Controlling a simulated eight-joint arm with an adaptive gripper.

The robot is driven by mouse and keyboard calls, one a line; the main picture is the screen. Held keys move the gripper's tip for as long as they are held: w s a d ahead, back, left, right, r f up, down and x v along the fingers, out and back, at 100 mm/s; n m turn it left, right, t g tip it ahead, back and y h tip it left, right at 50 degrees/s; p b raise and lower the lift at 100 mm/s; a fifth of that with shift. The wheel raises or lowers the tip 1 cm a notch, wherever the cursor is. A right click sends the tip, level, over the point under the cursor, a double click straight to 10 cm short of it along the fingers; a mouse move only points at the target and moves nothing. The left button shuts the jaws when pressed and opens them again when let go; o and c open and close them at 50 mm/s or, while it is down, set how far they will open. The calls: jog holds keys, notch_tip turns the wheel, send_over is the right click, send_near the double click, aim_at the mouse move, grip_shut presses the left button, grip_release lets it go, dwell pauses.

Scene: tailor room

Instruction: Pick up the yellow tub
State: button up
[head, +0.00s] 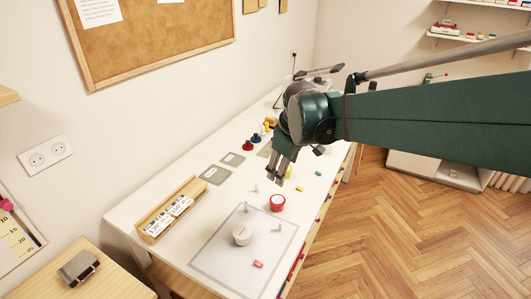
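My gripper (279,180) hangs over the middle of the long white table, fingers pointing down. The fingers look close to each other, and I cannot tell whether they are open or shut. A small yellow item (289,172) shows just right of the fingers, partly hidden by them. More yellow (267,126) shows farther back, next to the gripper's body. Both are too small to tell whether either is the yellow tub. A red round tub (277,202) stands at that mat's far edge.
A wooden tray with white cards (170,209) lies at the table's left edge. A red piece (248,146) and a blue piece (256,138) stand left of my gripper. My arm hides part of the table's far end.

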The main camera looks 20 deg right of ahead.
jog(key=w+d+f+n+g+p, duration=0.1)
jog(key=w+d+f+n+p, duration=0.1)
jog(key=w, duration=0.5)
jog(key=w+d+f+n+g+p, duration=0.1)
jog(key=w+d+f+n+p, duration=0.15)
jog(key=w, duration=0.45)
jog(key=w+d+f+n+p, duration=0.1)
jog(key=w+d+f, duration=0.1)
jog(key=w+f, duration=0.1)
jog(key=w+d+f+n+g+p, duration=0.1)
jog(key=w+d+f+n+p, duration=0.1)
jog(key=w+f, duration=0.2)
jog(key=w+d+f+n+g+p, duration=0.1)
jog(key=w+d+f+n, duration=0.1)
jog(key=w+f, duration=0.1)
jog(key=shift+w+f+p, duration=0.2)
jog(key=shift+w+p, duration=0.15)
jog(key=shift+w, duration=0.1)
jog(key=shift+w+d+f, duration=0.1)
jog(key=shift+w+f, duration=0.05)
jog(key=shift+f, duration=0.15)
jog(key=shift+f, duration=0.15)
jog(key=shift+f, duration=1.15)
jog(key=shift+f, duration=0.1)
jog(key=shift+f, duration=2.5)
